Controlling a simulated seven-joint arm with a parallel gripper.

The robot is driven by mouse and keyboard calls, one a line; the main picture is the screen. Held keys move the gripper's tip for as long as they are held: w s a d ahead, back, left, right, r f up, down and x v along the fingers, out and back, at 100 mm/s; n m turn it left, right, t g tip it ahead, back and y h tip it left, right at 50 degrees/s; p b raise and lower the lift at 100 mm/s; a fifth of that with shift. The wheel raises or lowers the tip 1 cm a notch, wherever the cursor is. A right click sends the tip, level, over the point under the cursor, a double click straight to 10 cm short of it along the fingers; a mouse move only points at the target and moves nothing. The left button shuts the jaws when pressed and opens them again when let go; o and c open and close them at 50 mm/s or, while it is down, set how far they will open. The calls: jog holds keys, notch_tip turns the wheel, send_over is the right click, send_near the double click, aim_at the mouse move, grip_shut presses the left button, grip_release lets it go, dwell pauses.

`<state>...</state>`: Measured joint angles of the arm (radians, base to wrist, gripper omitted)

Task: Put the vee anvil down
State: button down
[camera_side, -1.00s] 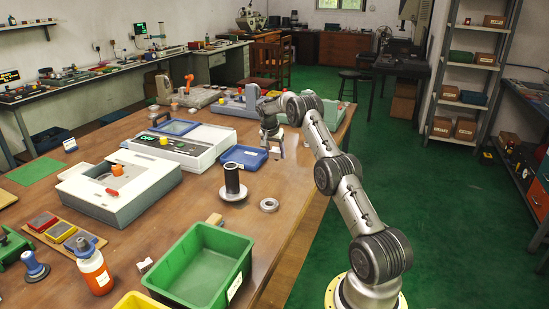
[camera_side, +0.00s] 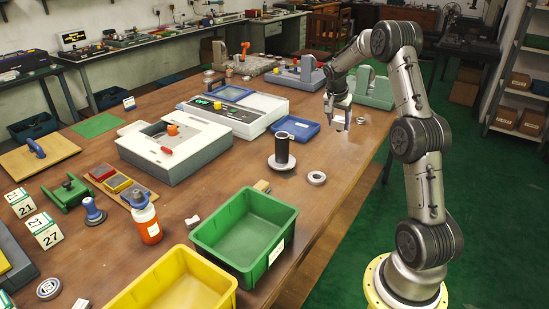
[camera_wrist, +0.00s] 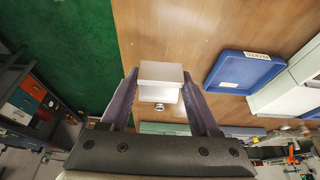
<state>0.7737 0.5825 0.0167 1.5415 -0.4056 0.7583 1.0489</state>
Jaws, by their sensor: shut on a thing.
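My gripper (camera_side: 340,122) is over the far right part of the wooden table, to the right of the blue tray (camera_side: 297,130). In the wrist view my gripper (camera_wrist: 162,95) is shut on a pale grey block, the vee anvil (camera_wrist: 161,72), which sits between the two fingers. Its vee cannot be made out.
The blue tray also shows in the wrist view (camera_wrist: 243,72). A small ring (camera_side: 361,121) lies right of the gripper, near the table edge. A dark cylinder on a flanged base (camera_side: 282,152) and a bearing ring (camera_side: 316,178) stand nearer. Bare wood lies between.

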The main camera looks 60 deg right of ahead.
jog(key=shift+w+f+n, duration=0.1)
jog(key=shift+w+n, duration=0.05)
jog(key=shift+n, duration=0.15)
jog(key=w+a+n+t+y, duration=0.1)
jog(key=w+a+n+t, duration=0.35)
jog(key=a, duration=1.55)
jog(key=w+a+n+y, duration=0.15)
jog(key=a+n, duration=0.65)
jog(key=a, duration=1.3)
jog(key=w+f, duration=0.2)
jog(key=w, duration=0.2)
jog(key=w+f, duration=0.3)
jog(key=w, duration=0.1)
jog(key=w+f, duration=0.3)
jog(key=w, duration=0.1)
jog(key=shift+w+d+f, duration=0.15)
jog(key=shift+w+d, duration=0.05)
jog(key=shift+w, duration=0.2)
jog(key=shift+w+f, duration=0.5)
jog(key=shift+f, duration=1.5)
jog(key=shift+f, duration=0.15)
